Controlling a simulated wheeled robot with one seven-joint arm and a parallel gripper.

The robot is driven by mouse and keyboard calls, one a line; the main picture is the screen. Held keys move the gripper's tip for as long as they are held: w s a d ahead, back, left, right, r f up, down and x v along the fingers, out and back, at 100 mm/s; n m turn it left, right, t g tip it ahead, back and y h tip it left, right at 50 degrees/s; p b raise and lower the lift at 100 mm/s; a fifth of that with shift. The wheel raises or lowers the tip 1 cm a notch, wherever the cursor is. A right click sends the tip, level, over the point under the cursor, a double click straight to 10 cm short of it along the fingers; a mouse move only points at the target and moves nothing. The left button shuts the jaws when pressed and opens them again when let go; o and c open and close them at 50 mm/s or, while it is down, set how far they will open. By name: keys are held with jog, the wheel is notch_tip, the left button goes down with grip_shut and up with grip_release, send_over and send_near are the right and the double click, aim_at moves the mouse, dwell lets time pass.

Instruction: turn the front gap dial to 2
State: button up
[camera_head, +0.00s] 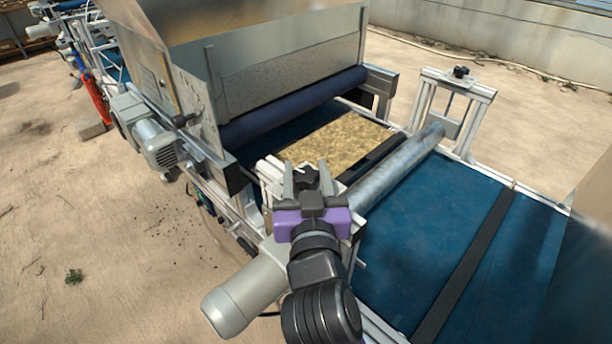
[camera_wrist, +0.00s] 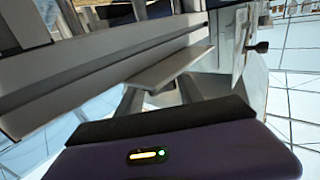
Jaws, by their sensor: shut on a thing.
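The front gap dial, a black star-shaped knob (camera_head: 306,178), tops the near end frame of the steel roller (camera_head: 400,160) in the head view. My gripper (camera_head: 308,181), with its purple body and grey fingers, reaches over the near frame, and its fingers are shut around the knob. In the wrist view the purple body (camera_wrist: 190,150) fills the bottom. The knob between the fingers is not clear there, and the number it points to cannot be read in either view.
A second black knob (camera_head: 460,71) tops the far end frame. A grey motor (camera_head: 240,298) sticks out just left of my arm. Sandy floor lies open at left.

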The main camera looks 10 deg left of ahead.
aim_at(298, 182)
jog(key=m+h+b, duration=0.1)
jog(key=b, duration=0.1)
jog(key=m+h+b, duration=0.1)
jog(key=h+b, duration=0.1)
jog(key=m+h+b, duration=0.1)
jog(key=h+b, duration=0.1)
jog(key=shift+a+f, duration=0.15)
jog(key=shift+f, duration=0.2)
jog(key=m+h+b, duration=0.1)
jog(key=h+b, duration=0.1)
jog(key=m+g+h+b, duration=0.1)
jog(key=m+h, duration=0.1)
jog(key=m+h+b, duration=0.2)
jog(key=h, duration=0.1)
jog(key=shift+r+g+b, duration=0.25)
jog(key=shift+g+b, duration=0.1)
jog(key=shift+g, duration=0.05)
jog(key=shift+d+h, duration=0.2)
jog(key=shift+h, duration=0.1)
jog(key=o, duration=1.4)
jog(key=shift+r, duration=0.1)
jog(key=v, duration=0.7)
jog(key=shift+s+a+b, duration=0.25)
jog(key=shift+s+b, duration=0.1)
jog(key=shift+b, duration=0.05)
